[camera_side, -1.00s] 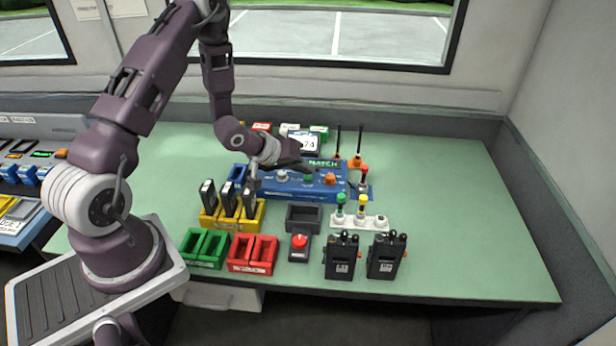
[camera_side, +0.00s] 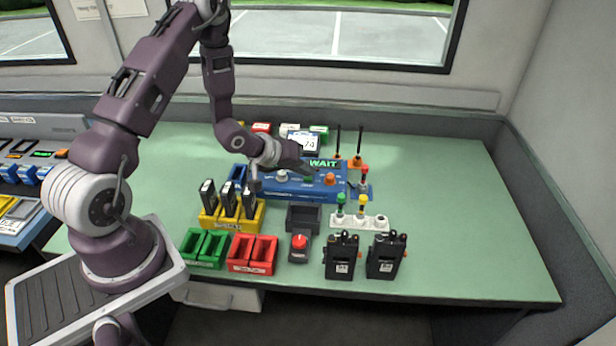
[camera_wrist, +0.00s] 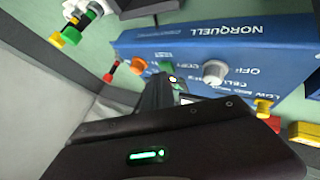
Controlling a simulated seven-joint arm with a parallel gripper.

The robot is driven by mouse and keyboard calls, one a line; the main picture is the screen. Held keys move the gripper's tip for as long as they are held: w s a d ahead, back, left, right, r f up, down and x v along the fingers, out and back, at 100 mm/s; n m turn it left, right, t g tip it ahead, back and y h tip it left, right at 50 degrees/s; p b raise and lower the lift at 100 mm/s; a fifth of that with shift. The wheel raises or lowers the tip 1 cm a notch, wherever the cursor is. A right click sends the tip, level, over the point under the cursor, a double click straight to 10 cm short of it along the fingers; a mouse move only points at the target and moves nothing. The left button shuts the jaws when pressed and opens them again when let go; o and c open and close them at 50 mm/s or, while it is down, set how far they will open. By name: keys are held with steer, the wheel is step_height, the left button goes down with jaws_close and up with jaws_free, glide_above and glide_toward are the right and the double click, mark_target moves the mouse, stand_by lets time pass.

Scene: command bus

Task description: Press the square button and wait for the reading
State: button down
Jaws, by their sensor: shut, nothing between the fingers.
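A blue console (camera_side: 290,191) stands on the green table. It carries a white knob (camera_side: 282,175), a green button (camera_side: 308,179) and an orange knob (camera_side: 330,179). In the wrist view the console (camera_wrist: 180,48) appears upside down, with the white knob (camera_wrist: 215,72) beside my fingers (camera_wrist: 172,82). They hide part of the green button (camera_wrist: 165,66).
A yellow rack (camera_side: 235,222) with black modules stands left of centre. Green (camera_side: 204,250) and red bins (camera_side: 252,256), a red push button (camera_side: 299,242) and two black radios (camera_side: 342,255) line the front. A white holder (camera_side: 360,221) is at right; the table's right side is clear.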

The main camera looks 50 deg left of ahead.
mark_target(305, 179)
steer(key=shift+r, duration=0.7)
steer(key=shift+r, duration=2.5)
